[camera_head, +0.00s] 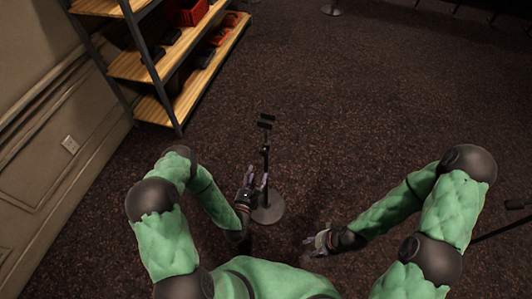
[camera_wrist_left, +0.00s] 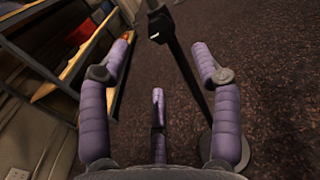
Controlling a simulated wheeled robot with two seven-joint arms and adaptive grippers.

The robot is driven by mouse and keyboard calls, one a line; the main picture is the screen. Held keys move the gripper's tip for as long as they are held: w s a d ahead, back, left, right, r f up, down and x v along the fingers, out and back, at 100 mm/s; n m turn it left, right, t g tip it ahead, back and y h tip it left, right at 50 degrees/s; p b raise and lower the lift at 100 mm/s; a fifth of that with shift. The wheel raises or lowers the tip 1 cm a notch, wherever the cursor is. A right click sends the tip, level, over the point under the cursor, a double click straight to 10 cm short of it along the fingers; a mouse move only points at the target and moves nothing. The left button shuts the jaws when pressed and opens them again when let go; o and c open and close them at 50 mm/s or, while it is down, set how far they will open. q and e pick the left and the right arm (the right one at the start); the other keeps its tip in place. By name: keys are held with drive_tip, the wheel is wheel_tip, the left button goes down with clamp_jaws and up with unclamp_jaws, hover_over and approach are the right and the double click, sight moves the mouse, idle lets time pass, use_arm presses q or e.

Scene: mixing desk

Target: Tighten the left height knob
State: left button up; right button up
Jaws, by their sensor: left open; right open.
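A black stand (camera_head: 265,163) rises from a round grey base (camera_head: 272,209) on the carpet, with a small flat head (camera_head: 266,120) on top. A dark joint on the pole (camera_wrist_left: 159,33) shows at the top of the left wrist view; I take it for the height knob, but its shape is hard to make out. My left gripper (camera_head: 253,182) is open and empty just left of the pole. In the left wrist view, its purple fingers (camera_wrist_left: 158,85) are spread, and the pole passes between the middle and right ones. My right gripper (camera_head: 316,243) is open, low and right of the base.
A wooden shelf unit (camera_head: 165,104) with a red bin (camera_head: 187,12) and dark items stands at the upper left, by the panelled wall (camera_head: 45,130). Another dark stand (camera_head: 500,229) shows at the right edge. The carpet (camera_head: 350,110) between is clear.

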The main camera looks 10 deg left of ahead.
sight(263, 154)
use_arm(q)
drive_tip(key=w+b, duration=0.1)
drive_tip(key=w, duration=0.9)
drive_tip(key=shift+w+d+b, duration=0.2)
drive_tip(key=shift+b, duration=0.15)
drive_tip(key=shift+c, duration=0.3)
drive_tip(key=c, duration=1.1)
